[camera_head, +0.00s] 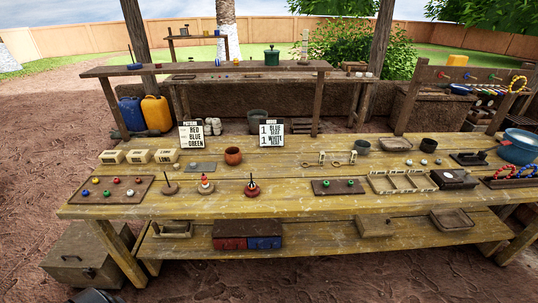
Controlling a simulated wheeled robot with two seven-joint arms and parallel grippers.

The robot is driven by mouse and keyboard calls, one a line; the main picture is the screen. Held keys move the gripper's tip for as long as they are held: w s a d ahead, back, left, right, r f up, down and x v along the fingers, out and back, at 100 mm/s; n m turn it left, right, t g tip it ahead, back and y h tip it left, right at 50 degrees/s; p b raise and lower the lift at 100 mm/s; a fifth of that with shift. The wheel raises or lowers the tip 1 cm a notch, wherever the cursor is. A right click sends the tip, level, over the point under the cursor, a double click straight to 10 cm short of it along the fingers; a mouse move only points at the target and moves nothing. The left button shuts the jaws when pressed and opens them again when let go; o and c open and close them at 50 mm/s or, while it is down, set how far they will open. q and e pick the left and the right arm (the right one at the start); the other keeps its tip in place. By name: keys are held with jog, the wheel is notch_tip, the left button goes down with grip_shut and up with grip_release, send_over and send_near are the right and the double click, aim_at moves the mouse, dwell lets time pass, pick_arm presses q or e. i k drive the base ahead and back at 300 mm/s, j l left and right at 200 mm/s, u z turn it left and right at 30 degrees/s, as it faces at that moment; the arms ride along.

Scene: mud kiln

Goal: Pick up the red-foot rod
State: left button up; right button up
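A thin dark upright rod with a red foot (252,189) stands on the wooden table (300,207), near the middle of its front part. It seems to rest on a dark round base, but the detail is too small to be sure. To its left stands a rod with red and white pieces stacked on it (206,184). Farther left is a bare rod on a round brown base (170,188).
A board with coloured balls (137,204) lies at the left. A brown pot (233,155) stands behind the rods. A board with red and green knobs (338,193) lies to the right. Two sign cards (191,135) (271,133) stand at the back. Table space around the rod is clear.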

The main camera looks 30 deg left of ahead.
aim_at(251, 194)
jog(key=j+u, duration=0.15)
jog(key=u, duration=0.95)
